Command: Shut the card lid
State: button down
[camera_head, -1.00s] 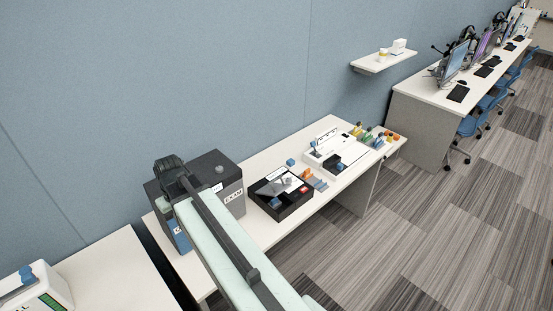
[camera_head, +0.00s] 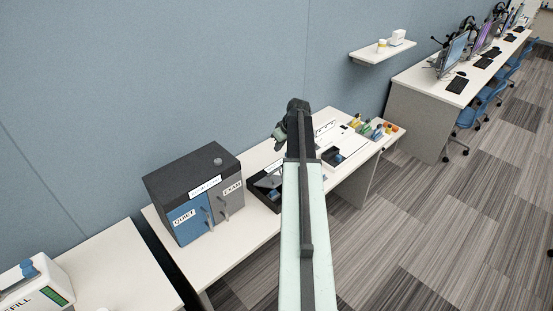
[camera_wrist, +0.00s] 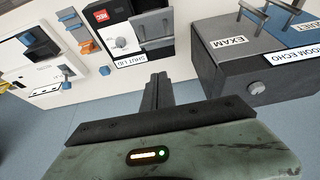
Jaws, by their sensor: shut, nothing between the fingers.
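A black tray (camera_head: 262,192) stands on the white table, partly hidden behind my arm in the head view. A grey panel, perhaps the lid (camera_wrist: 152,26), stands beside the knob, and a "SHUT LID" label (camera_wrist: 131,61) is along the tray edge. I cannot tell the lid's exact angle. My gripper (camera_wrist: 158,80) is shut and empty, close to the label side of the tray. In the head view my gripper (camera_head: 281,134) is raised above the table.
A black box with a blue QUIET door (camera_head: 190,222) and a grey EXAM door (camera_head: 228,198) stands left of the tray. A white tray (camera_head: 352,150) and several coloured items (camera_head: 376,127) lie to the right. A wall shelf (camera_head: 382,52) hangs behind.

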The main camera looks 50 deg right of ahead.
jog(key=b, duration=0.9)
send_over(275, 171)
jog(key=w, duration=0.2)
notch_tip(275, 171, down, 10)
jog(key=f+b, duration=0.1)
jog(key=s+f+b, duration=0.1)
jog(key=shift+s+f+b, duration=0.15)
jog(key=shift+s+b, duration=0.15)
jog(key=shift+b, duration=0.05)
jog(key=shift+s+f, duration=0.2)
jog(key=shift+s, duration=0.05)
jog(key=shift+r, duration=0.1)
